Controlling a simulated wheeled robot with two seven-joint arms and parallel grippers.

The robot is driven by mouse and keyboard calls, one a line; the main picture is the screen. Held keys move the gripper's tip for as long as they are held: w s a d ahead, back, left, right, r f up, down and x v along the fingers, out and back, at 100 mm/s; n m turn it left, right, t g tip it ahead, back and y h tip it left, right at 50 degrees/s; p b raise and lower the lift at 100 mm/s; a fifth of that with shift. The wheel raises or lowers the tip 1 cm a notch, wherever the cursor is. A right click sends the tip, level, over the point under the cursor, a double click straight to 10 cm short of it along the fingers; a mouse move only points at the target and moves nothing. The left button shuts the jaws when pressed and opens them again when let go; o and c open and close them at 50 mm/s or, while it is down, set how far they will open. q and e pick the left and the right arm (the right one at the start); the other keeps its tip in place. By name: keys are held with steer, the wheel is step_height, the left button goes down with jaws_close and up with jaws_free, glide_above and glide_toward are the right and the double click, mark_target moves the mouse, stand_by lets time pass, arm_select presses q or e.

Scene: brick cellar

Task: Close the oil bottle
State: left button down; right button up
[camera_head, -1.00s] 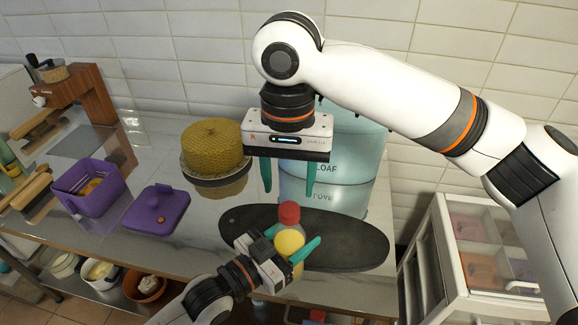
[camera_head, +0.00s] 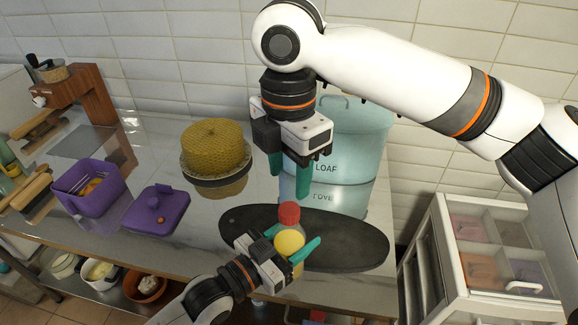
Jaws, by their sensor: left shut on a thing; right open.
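The oil bottle (camera_head: 289,241) stands upright at the front of the dark oval board, with yellow contents and a red cap (camera_head: 289,213) at its top. Whether the cap is fully seated cannot be told. My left gripper (camera_head: 306,252) is shut around the bottle's body from the front left, with its teal fingers on either side. My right gripper (camera_head: 289,183) is open and empty. It hangs fingers-down above the red cap, apart from it.
A dark oval board (camera_head: 345,240) lies under the bottle. A teal loaf bin (camera_head: 352,150) stands behind it. A honeycomb-patterned yellow cake (camera_head: 212,147), a purple lid (camera_head: 157,211) and a purple box (camera_head: 90,190) are to the left. A white drawer cabinet (camera_head: 490,255) is at the right.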

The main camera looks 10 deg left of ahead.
mark_target(289, 209)
steer(key=n, duration=0.3)
steer(key=shift+r+n, duration=0.1)
steer(key=shift+n, duration=0.3)
steer(key=shift+f, duration=4)
steer(key=c, duration=1)
steer(key=m, duration=0.6)
steer(key=shift+m, duration=0.3)
steer(key=m, duration=0.4)
steer(key=shift+m, duration=0.4)
steer(key=m, duration=0.4)
steer(key=o, duration=1.2)
steer(key=shift+c, duration=0.2)
